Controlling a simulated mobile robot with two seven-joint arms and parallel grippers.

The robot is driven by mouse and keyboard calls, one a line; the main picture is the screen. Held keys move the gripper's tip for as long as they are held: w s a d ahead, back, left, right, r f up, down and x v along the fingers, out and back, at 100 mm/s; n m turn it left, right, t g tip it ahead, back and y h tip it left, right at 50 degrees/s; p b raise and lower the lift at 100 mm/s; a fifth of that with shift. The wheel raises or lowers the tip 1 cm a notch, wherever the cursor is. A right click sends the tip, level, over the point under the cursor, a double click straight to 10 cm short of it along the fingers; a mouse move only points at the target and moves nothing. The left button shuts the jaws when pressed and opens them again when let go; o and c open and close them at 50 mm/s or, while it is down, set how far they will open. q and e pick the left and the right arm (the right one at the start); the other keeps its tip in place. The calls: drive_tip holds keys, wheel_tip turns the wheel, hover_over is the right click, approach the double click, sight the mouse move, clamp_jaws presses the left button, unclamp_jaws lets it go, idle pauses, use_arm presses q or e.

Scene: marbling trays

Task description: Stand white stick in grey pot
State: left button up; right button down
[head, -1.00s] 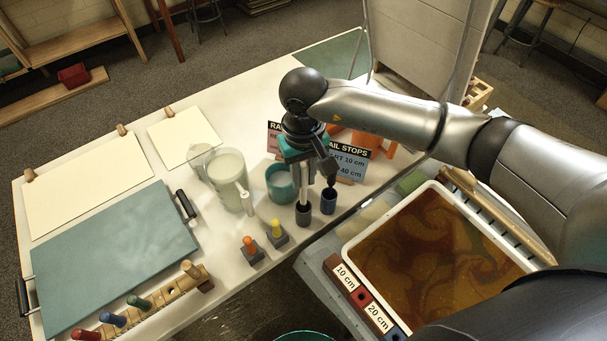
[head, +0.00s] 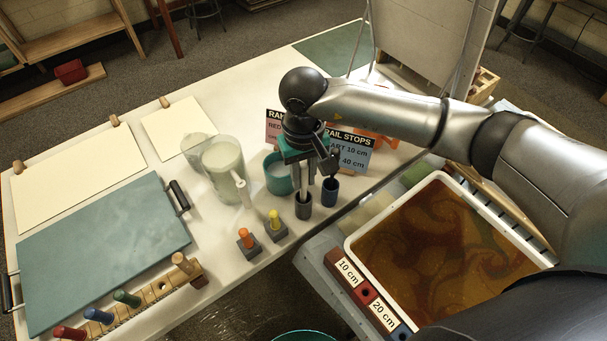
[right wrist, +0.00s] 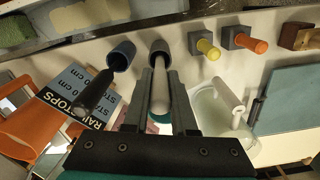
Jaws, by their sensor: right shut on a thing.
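My right gripper (head: 304,181) is shut on the white stick (right wrist: 160,92), which points down between the fingers. The grey pot (head: 303,209) stands on the white table right below the gripper. In the right wrist view the stick's far end is at the mouth of the grey pot (right wrist: 159,47) and looks to be inside it; how deep is hidden. The stick looks about upright. My left gripper is not in view.
A blue pot (head: 330,194) holding a dark-handled tool stands close beside the grey pot. A teal cup (head: 278,183), cloudy jugs (head: 222,160) and stubs in orange (head: 246,236) and yellow (head: 274,219) are nearby. A marbling tray (head: 352,243) lies to the right.

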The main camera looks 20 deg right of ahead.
drive_tip(key=shift+c, duration=0.8)
unclamp_jaws()
drive_tip(key=shift+r, duration=0.1)
idle(0.4)
wheel_tip(320, 180, up, 15)
drive_tip(key=p, duration=0.1)
idle(0.4)
drive_tip(key=shift+s, duration=0.1)
